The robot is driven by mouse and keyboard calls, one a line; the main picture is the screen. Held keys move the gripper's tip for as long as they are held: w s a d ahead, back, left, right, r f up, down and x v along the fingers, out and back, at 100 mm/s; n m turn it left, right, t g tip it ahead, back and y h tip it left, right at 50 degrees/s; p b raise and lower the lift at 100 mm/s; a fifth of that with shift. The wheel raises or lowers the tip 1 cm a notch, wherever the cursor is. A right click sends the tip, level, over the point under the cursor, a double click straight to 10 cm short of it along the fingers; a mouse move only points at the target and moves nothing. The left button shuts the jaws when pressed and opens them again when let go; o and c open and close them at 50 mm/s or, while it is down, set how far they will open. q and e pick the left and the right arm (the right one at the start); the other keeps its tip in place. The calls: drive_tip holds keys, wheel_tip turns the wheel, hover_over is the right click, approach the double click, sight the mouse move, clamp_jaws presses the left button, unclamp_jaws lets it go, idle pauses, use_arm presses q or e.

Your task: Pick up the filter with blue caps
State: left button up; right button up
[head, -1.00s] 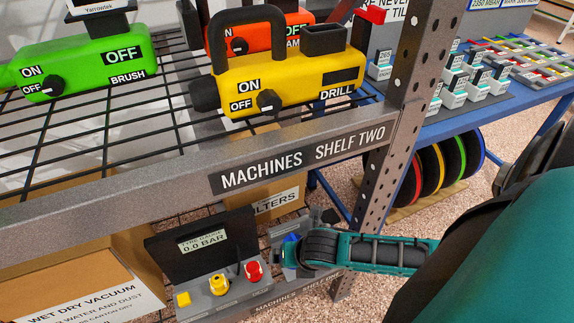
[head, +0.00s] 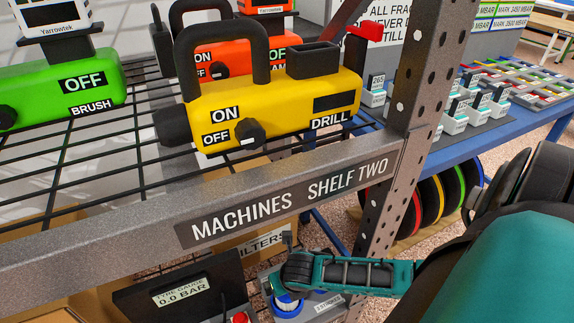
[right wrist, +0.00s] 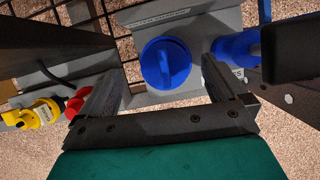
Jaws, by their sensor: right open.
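A round blue cap (right wrist: 166,63) with a raised bar across it sits on a grey block in the right wrist view. A second blue piece (right wrist: 235,45) lies just right of it; I cannot tell whether both belong to one filter. In the head view, blue (head: 287,304) shows below my right gripper (head: 292,285), on the lower shelf. In the right wrist view, my right gripper (right wrist: 160,88) is open and empty, its fingers to either side of the round cap's near edge. The filter's body is mostly hidden. My left gripper is out of view.
The upper shelf's front beam (head: 130,220) and the perforated upright (head: 400,130) are close to my right arm. A yellow drill machine (head: 270,110) stands above. A tyre gauge (head: 180,290) with yellow and red fittings is left of the blue cap.

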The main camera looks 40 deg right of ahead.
drive_tip(key=b+x, duration=0.2)
drive_tip(key=x, duration=0.2)
drive_tip(key=shift+s+d+f+b, duration=0.15)
drive_tip(key=shift+s+f+b, duration=0.1)
drive_tip(key=shift+f+b, duration=0.15)
drive_tip(key=shift+w+f, duration=0.15)
drive_tip(key=shift+f, duration=0.15)
drive_tip(key=shift+d, duration=0.1)
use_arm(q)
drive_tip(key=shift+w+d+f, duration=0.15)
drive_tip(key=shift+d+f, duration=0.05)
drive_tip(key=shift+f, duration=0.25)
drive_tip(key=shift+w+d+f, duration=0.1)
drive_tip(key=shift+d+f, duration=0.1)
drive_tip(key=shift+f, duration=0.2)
use_arm(e)
drive_tip(key=c, duration=1.1)
